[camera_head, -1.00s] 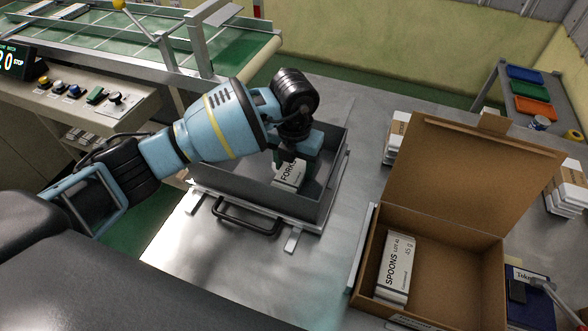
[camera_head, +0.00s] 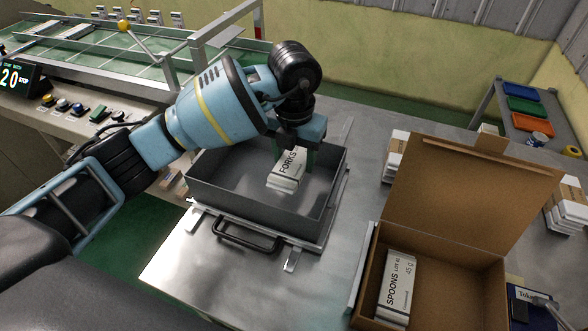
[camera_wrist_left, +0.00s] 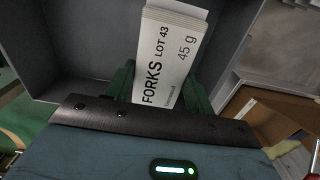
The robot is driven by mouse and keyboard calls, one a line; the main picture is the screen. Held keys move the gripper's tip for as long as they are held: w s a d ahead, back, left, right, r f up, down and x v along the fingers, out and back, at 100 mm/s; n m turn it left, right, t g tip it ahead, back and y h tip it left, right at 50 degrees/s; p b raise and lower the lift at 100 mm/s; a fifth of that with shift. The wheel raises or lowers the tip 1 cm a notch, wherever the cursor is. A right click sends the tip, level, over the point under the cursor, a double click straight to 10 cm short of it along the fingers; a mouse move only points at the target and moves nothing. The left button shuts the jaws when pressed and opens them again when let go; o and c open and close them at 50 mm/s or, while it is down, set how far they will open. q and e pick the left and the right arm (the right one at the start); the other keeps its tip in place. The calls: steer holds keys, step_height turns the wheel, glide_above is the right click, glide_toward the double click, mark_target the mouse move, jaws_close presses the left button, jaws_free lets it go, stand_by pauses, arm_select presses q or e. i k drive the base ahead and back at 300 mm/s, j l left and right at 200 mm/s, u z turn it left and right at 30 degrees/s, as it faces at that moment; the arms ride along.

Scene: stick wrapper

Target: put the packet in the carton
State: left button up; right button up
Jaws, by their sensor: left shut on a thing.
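A white packet (camera_head: 287,168) marked FORKS is in my left gripper (camera_head: 297,160), over the grey metal tray (camera_head: 228,201). In the left wrist view the packet (camera_wrist_left: 172,50) stands between the green fingers (camera_wrist_left: 160,88), which are shut on it. In the head view it appears tilted; whether it clears the tray floor is hard to tell. The open brown carton (camera_head: 459,262) stands at the right with its lid raised. A white SPOONS packet (camera_head: 397,288) lies in the carton's left part. The carton's right part is bare. My right gripper is not in view.
Stacks of white packets (camera_head: 394,160) stand behind the carton and at the far right (camera_head: 567,208). A blue Tokens box (camera_head: 530,305) is right of the carton. Bare metal table lies between tray and carton. A conveyor (camera_head: 80,48) runs at the back left.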

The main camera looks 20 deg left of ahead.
mark_target(451, 307)
steer(key=k, duration=1)
